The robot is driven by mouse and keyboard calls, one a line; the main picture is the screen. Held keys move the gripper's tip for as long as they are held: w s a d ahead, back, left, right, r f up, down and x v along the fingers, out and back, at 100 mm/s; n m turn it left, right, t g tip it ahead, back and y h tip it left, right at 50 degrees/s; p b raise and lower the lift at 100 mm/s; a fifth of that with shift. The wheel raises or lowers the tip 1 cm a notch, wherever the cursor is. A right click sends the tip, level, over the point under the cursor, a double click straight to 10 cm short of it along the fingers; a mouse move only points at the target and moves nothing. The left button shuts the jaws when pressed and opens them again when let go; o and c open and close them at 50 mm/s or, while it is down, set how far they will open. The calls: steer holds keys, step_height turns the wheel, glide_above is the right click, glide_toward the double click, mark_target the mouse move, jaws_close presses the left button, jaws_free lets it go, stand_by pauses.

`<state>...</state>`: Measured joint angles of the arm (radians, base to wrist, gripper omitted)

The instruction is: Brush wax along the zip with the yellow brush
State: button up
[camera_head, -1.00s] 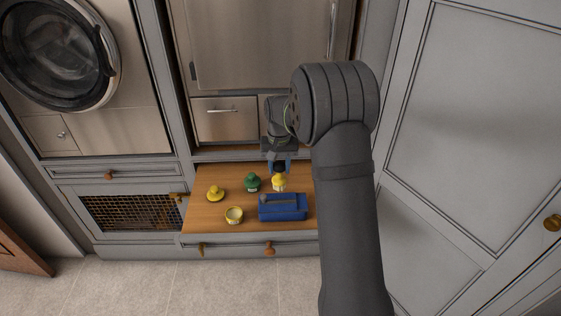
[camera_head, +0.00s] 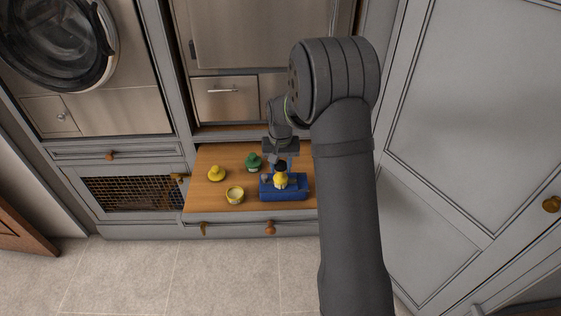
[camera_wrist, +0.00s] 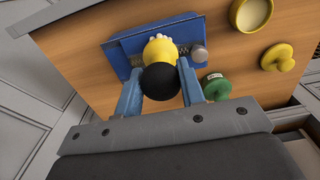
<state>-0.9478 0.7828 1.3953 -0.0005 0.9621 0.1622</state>
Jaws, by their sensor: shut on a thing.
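My gripper (camera_head: 281,167) is shut on the yellow brush (camera_head: 281,182), which has a black round knob. The brush is over the blue block (camera_head: 284,194) on the wooden bench top. In the wrist view the yellow brush (camera_wrist: 160,48) has pale bristles facing the block, and its black knob sits between my blue fingers. A dark zip strip (camera_wrist: 183,50) runs along the blue block (camera_wrist: 122,47), partly hidden by the brush, with a grey round end piece (camera_wrist: 200,54) to the right. I cannot tell whether the bristles touch the zip.
A round yellow tin (camera_head: 235,194) with pale contents stands left of the block. A green knobbed item (camera_head: 253,162) and another yellow knobbed item (camera_head: 216,173) stand behind and left. Grey cabinets and a tall grey door (camera_head: 470,100) surround the bench.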

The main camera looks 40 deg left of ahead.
steer(key=shift+w+a, duration=1.15)
steer(key=shift+w, duration=0.35)
steer(key=shift+w+d, duration=0.25)
steer(key=shift+d, duration=0.15)
steer(key=shift+w+d, duration=0.4)
steer(key=shift+d, duration=0.1)
steer(key=shift+s+d, duration=1.35)
steer(key=shift+s, duration=0.1)
steer(key=w+a, duration=0.2)
steer(key=a, duration=0.1)
steer(key=shift+w, duration=0.4)
step_height(320, 180, up, 8)
